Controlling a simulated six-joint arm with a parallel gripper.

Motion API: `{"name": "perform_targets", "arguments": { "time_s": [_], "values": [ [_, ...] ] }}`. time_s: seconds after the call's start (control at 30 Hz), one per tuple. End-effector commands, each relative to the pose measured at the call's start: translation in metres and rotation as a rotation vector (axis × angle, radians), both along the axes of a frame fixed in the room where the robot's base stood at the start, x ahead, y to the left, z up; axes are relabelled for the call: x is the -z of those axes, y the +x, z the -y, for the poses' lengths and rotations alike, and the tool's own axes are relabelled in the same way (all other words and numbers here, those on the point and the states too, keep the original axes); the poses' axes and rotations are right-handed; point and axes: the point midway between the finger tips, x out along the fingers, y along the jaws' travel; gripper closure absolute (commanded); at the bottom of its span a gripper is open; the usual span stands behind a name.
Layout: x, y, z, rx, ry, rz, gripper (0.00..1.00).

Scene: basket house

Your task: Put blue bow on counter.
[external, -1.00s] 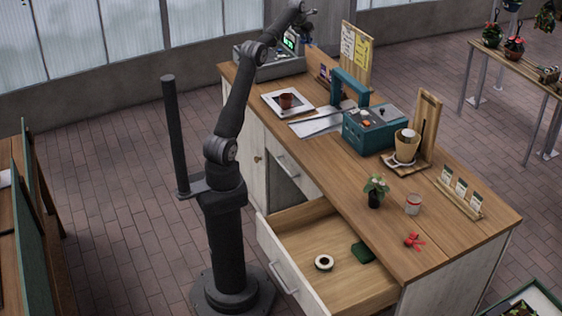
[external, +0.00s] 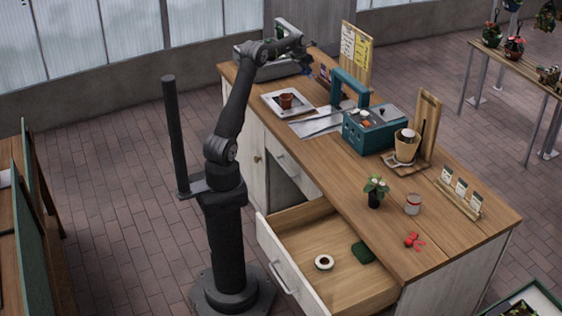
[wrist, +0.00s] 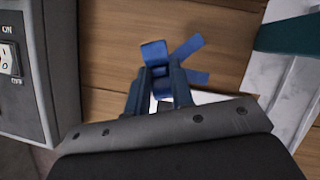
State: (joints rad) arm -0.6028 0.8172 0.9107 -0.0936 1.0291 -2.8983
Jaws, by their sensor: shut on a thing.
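The blue bow (wrist: 155,53) is held between the two fingertips of my gripper (wrist: 160,78) in the wrist view, with its loops and tails sticking out past the fingers. My gripper is shut on it, above the wooden counter (wrist: 225,30). In the external view my gripper (external: 308,64) is over the far end of the counter (external: 335,175), close to the grey machine. The bow is too small to make out clearly there. I cannot tell the exact gap between bow and counter.
The grey machine (wrist: 20,75) stands left of my gripper. A white tray with a pot (external: 270,100) and a teal sealer (external: 372,130) are nearby. A red bow (external: 412,241) lies near the counter's front. The drawer (external: 345,285) is open. Bare wood surrounds the bow.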

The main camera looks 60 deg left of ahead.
Motion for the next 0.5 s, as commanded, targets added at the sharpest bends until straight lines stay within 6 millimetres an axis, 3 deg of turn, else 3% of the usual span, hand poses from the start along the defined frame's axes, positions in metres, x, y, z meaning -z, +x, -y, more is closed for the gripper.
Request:
{"name": "perform_targets", "arguments": {
  "time_s": [0.5],
  "values": [
    [0.061,-0.016,-0.100,-0.002,0.000,-0.001,0.99]
  ]
}}
